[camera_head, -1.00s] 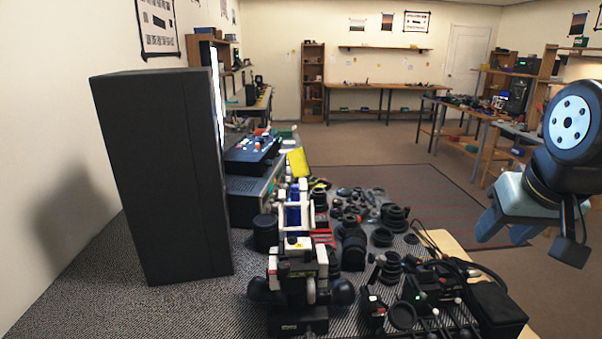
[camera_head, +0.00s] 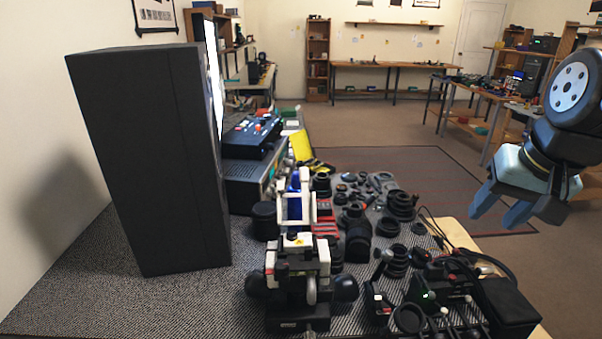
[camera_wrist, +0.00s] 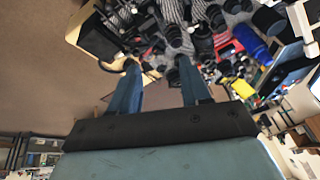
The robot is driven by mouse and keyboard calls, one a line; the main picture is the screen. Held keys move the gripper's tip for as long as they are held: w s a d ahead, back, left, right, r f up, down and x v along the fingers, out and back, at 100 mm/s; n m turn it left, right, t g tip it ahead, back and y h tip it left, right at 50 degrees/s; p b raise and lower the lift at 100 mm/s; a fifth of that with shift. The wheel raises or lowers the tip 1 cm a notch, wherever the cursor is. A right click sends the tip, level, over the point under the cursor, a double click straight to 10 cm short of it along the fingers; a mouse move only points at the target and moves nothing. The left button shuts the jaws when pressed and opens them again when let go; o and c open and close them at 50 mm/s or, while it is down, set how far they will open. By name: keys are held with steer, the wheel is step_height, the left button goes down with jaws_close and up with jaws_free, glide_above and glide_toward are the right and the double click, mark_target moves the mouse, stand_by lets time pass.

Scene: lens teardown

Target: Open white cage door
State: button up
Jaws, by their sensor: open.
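A small white cage-like frame (camera_head: 312,207) stands upright on the bench around or in front of a blue cylinder (camera_head: 295,209). I cannot make out its door or whether it is open. The blue cylinder also shows at the upper right of the wrist view (camera_wrist: 250,43). My gripper (camera_head: 495,218) is open and empty, its blue-grey fingers pointing down at the right of the head view. It is well apart from the white frame, to its right. In the wrist view the two spread fingers (camera_wrist: 157,65) point toward the crowded bench.
A tall black box (camera_head: 150,160) stands on the bench at left. A black and white microscope-like device (camera_head: 298,265) stands in front of the white frame. Lens parts (camera_head: 400,204) and a black box with cables (camera_head: 507,303) crowd the right side. Open floor lies beyond.

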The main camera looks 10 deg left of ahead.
steer(key=w+a+f+m+g+y, duration=0.3)
steer(key=a+m+g, duration=0.15)
steer(key=a, duration=0.25)
steer(key=m+g+y, duration=0.5)
steer(key=m+y, duration=0.4)
steer(key=m, duration=0.3)
glide_toward(305, 195)
steer(key=s+d+r, duration=0.1)
steer(key=s+d, duration=0.3)
steer(key=d, duration=0.1)
steer(key=w+a+f+m+y, duration=0.1)
steer(key=w+a+m+y, duration=0.25)
steer(key=w+m, duration=0.3)
steer(key=s+a+t, duration=0.1)
steer(key=s+a, duration=0.1)
steer(key=a, duration=1.1)
steer(key=shift+s+y, duration=0.35)
steer(key=shift+y, duration=0.1)
steer(key=shift+c, duration=0.4)
jaws_close()
